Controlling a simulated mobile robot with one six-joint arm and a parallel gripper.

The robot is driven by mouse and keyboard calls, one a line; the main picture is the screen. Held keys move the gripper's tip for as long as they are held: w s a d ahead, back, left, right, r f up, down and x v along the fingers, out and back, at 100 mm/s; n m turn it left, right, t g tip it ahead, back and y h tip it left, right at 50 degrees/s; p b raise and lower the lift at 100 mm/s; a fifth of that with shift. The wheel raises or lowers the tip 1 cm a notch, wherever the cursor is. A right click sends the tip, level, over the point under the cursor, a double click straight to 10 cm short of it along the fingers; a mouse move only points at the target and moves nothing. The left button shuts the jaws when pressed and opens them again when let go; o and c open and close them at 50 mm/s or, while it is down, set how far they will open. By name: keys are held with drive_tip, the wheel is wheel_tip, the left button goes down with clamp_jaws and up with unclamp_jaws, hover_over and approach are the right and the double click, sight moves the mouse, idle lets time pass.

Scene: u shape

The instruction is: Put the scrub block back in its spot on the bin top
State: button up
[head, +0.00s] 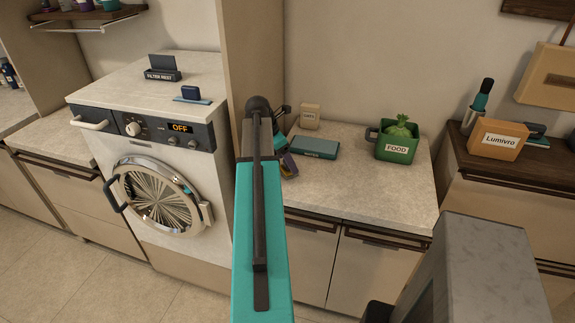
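My arm reaches up the middle of the head view and hides much of its own end. My gripper (284,140) is a dark shape just right of the arm, over the left end of the counter; its fingers are too small and covered to read.
A flat teal box (315,147) and a small beige box (310,116) sit on the counter (350,185). A tall panel separates it from the washer (150,130), which bears a dark blue block (190,92) on a teal mat. An orange Lumivro box (497,139) stands far right.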

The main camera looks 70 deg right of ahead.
drive_tip(key=b+v, duration=0.1)
drive_tip(key=v, duration=0.8)
drive_tip(key=shift+r, duration=0.1)
idle(0.8)
